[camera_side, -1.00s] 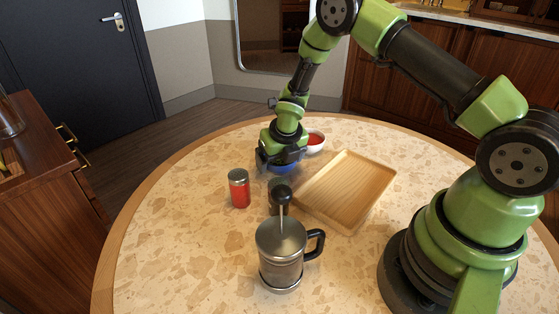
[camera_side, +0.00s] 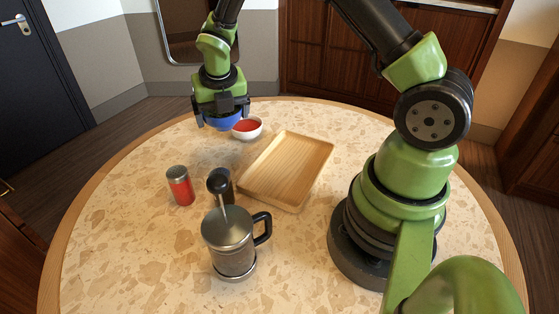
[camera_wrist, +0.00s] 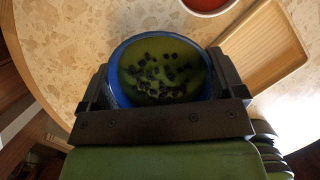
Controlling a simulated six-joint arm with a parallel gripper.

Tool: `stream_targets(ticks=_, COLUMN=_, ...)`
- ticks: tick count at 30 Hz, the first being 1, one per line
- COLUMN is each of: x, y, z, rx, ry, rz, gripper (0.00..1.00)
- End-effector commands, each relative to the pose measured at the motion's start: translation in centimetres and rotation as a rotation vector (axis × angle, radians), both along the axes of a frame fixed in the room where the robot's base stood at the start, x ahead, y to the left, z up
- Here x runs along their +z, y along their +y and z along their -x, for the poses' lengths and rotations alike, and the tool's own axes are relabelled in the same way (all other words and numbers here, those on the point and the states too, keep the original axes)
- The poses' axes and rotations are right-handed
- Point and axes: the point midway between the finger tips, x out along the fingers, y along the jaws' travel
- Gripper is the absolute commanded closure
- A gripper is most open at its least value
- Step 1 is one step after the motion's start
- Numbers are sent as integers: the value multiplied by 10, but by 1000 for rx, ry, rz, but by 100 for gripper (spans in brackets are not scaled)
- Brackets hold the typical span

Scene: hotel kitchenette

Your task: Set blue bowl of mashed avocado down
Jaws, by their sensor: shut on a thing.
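The blue bowl (camera_side: 222,122) is between the jaws of my gripper (camera_side: 221,108) at the far left part of the round table. In the wrist view the blue bowl (camera_wrist: 118,82) holds green mash with dark bits on top, and the fingers of my gripper (camera_wrist: 160,82) flank it on both sides. The bowl looks level. Its underside is mostly hidden, and I cannot tell for sure whether it touches the table or hangs just above it.
A white bowl of red food (camera_side: 247,135) stands close to the right of the blue bowl. An empty wooden tray (camera_side: 287,168) lies farther right. A red-filled shaker (camera_side: 180,190), a dark grinder (camera_side: 228,184) and a metal press pot (camera_side: 231,245) stand nearer. The table's left side (camera_side: 125,200) is clear.

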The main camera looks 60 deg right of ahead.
Motion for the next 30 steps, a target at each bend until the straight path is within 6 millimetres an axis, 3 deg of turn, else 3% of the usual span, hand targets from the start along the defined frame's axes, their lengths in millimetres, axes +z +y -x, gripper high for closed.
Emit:
stream_targets(ticks=8, x=-2, y=-18, z=34, rx=-654, ry=1, rz=3, gripper=43)
stream_targets(ticks=21, x=5, y=-39, z=119, rx=-2314, ry=3, rz=3, gripper=43)
stream_targets(ticks=25, x=8, y=-38, z=134, rx=-2620, ry=1, rz=3, gripper=43)
stream_targets(ticks=30, x=4, y=-37, z=142, rx=-2799, ry=2, rz=6, gripper=43)
